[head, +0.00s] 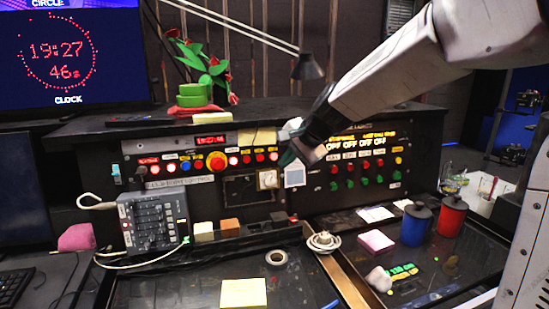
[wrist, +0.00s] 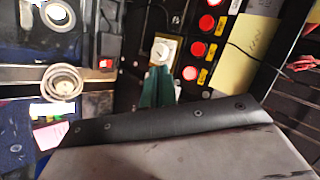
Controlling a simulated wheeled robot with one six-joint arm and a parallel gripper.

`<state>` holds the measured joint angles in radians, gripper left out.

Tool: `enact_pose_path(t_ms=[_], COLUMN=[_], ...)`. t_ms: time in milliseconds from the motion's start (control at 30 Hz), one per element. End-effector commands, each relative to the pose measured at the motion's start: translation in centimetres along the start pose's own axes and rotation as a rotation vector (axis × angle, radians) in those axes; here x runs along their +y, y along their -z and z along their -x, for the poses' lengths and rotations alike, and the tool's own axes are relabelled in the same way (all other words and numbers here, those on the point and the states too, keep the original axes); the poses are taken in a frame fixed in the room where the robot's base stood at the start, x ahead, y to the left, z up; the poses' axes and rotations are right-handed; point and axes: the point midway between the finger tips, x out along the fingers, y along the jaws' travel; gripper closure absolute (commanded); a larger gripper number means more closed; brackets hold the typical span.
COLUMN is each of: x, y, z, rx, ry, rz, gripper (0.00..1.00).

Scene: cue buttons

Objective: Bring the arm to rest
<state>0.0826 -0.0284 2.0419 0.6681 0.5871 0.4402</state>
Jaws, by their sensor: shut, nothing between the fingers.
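My arm reaches in from the upper right in the head view. My gripper (head: 287,158) is in front of the black button console (head: 225,208), near its middle. In the wrist view my gripper's green fingers (wrist: 157,88) are together with nothing between them. They point toward a cream square with a round dial (wrist: 165,50) on the panel. That square also shows in the head view (head: 267,180), just left of and below the fingertips. Whether the fingers touch the panel cannot be told.
Red lit buttons (wrist: 197,48) sit beside the fingers. A lamp (head: 308,67) hangs above the console.

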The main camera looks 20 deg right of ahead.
Motion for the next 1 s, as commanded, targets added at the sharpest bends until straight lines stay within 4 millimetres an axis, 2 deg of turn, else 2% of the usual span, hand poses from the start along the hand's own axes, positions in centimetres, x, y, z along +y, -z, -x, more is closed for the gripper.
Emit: enact_pose_path(t_ms=[267,367,467,567,800,1000], x=[0.0,0.8,3.8,7.5,17.1,24.1], y=[0.0,-0.8,-2.6,-5.6,-12.3,-15.8], z=[0.0,-0.1,-0.2,1.9,9.6,15.2], rx=[-0.001,-0.036,-0.104,-0.186,-0.351,-0.41], ry=[0.0,-0.031,-0.112,-0.203,-0.412,-0.547], rz=[0.005,0.062,0.157,0.304,0.655,0.862], gripper=[1.0,1.0,1.0,1.0,1.0,1.0])
